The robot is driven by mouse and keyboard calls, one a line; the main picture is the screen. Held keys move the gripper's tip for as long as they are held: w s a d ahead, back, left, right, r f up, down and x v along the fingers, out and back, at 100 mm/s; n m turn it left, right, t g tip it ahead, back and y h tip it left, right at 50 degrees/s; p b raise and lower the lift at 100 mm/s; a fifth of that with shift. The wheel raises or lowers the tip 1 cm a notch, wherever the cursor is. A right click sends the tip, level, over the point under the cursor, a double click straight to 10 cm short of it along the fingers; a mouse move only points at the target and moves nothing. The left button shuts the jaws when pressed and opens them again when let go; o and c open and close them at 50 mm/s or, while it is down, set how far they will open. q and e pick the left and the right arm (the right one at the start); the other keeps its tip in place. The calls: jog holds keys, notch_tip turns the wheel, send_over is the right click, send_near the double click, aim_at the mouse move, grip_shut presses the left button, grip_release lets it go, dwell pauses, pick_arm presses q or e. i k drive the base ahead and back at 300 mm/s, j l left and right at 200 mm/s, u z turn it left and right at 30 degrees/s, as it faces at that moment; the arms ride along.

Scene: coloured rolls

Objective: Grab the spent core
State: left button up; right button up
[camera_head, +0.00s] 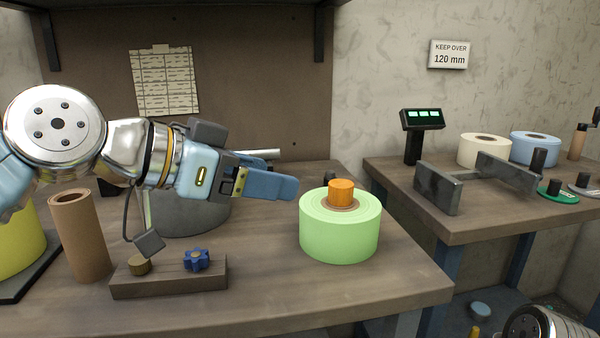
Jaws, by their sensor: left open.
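A bare brown cardboard tube (80,240), which looks like the spent core, stands upright and open-topped at the left of the near bench. My left gripper (283,186) is open, with nothing seen between its blue fingers. It points right, above the bench and well right of the tube, close to the upper left of a light green roll (340,228). The green roll has a brown core around an orange post (341,192). My right gripper is out of view; only a metal part of what appears to be my right arm shows at the bottom right.
A wooden block (170,281) with a brass knob and a blue knob (196,260) sits right of the tube. A grey cylinder (185,217) stands behind. A yellow roll (20,245) is at far left. The right bench (440,220) holds cream and blue rolls.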

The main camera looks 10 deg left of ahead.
aim_at(74, 215)
jog(key=k, duration=0.95)
